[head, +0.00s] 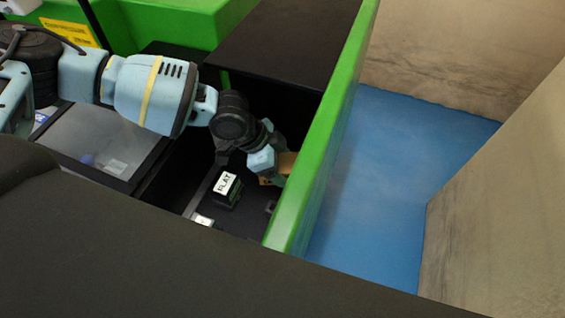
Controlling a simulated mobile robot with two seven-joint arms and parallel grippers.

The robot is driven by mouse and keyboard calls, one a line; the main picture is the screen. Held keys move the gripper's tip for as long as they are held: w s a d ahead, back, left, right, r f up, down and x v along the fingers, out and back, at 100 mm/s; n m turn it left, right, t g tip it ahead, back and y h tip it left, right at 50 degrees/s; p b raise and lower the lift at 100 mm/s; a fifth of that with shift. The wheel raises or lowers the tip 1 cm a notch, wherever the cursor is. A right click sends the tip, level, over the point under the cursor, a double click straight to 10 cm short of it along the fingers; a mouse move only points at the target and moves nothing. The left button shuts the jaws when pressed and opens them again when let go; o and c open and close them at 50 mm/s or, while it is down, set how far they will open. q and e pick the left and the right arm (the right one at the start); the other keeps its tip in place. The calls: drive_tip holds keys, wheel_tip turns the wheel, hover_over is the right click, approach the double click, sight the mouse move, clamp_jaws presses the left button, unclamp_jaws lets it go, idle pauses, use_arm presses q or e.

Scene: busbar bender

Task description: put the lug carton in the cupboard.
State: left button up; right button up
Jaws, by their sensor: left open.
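A small tan-brown carton (286,161), which looks like the lug carton, sits low in a dark recess against the green panel. My left gripper (273,172) reaches down to it from the left. Its jaws are open at the carton, and the arm hides part of it. I cannot tell whether the fingers touch the carton. The dark recess with its black floor (238,221) lies inside the green-walled cabinet, which may be the cupboard. My right gripper is not in view.
A dark block with a white "FLAT" label (226,187) stands just left of my gripper. A small pale item (203,220) lies nearer. The green panel (322,150) rises close on the right. Beyond it is clear blue floor (385,180). A black top (285,40) lies behind.

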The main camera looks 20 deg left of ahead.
use_arm(q)
drive_tip(key=shift+a+r, duration=0.15)
drive_tip(key=shift+r, duration=0.05)
drive_tip(key=v, duration=0.6)
drive_tip(key=shift+r, duration=0.45)
drive_tip(key=shift+o, duration=0.3)
drive_tip(key=shift+a+r, duration=0.2)
drive_tip(key=shift+r, duration=0.05)
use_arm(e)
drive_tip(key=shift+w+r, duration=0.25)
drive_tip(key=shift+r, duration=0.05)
use_arm(q)
drive_tip(key=shift+s+p, duration=0.1)
drive_tip(key=shift+p, duration=0.3)
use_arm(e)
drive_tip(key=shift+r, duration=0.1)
use_arm(q)
drive_tip(key=shift+s+d+p, duration=0.15)
drive_tip(key=shift+d+p, duration=0.05)
drive_tip(key=shift+p, duration=0.4)
drive_tip(key=shift+s+a+f+p, duration=0.1)
drive_tip(key=shift+a+p, duration=0.2)
drive_tip(key=shift+p, duration=0.2)
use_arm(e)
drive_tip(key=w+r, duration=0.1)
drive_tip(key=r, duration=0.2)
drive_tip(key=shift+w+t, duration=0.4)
use_arm(q)
drive_tip(key=shift+f, duration=0.1)
